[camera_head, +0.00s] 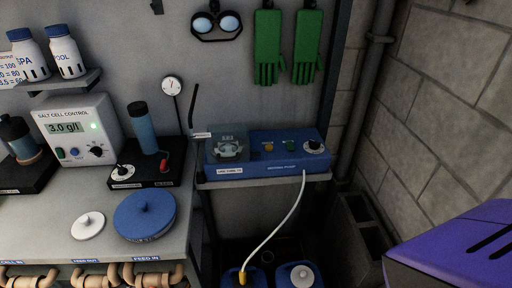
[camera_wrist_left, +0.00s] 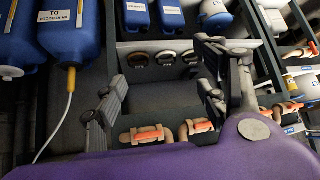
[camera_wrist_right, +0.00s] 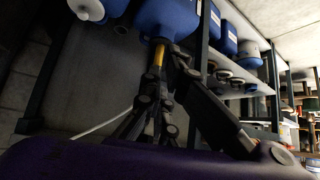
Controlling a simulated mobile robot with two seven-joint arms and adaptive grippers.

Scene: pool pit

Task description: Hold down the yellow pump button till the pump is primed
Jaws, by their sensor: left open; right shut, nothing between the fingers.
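The blue dosing pump (camera_head: 262,165) sits on a small shelf in the head view, with a clear-covered pump head (camera_head: 230,145) at its left. Its yellow button (camera_head: 269,147) is left of a green button (camera_head: 291,146) and a dark knob (camera_head: 313,146). Nothing touches the yellow button. My left gripper (camera_wrist_left: 160,92) is open and empty in the left wrist view, facing pipes and blue jugs. My right gripper (camera_wrist_right: 165,85) is shut and empty in the right wrist view, below a blue jug. Neither gripper shows in the head view; the pump's buttons show in neither wrist view.
A white tube (camera_head: 291,222) hangs from the pump to blue jugs (camera_head: 297,275) below. Left is a bench with a salt cell control box (camera_head: 78,129) and a blue round lid (camera_head: 145,214). A block wall (camera_head: 440,110) stands right. My purple arm is at lower right.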

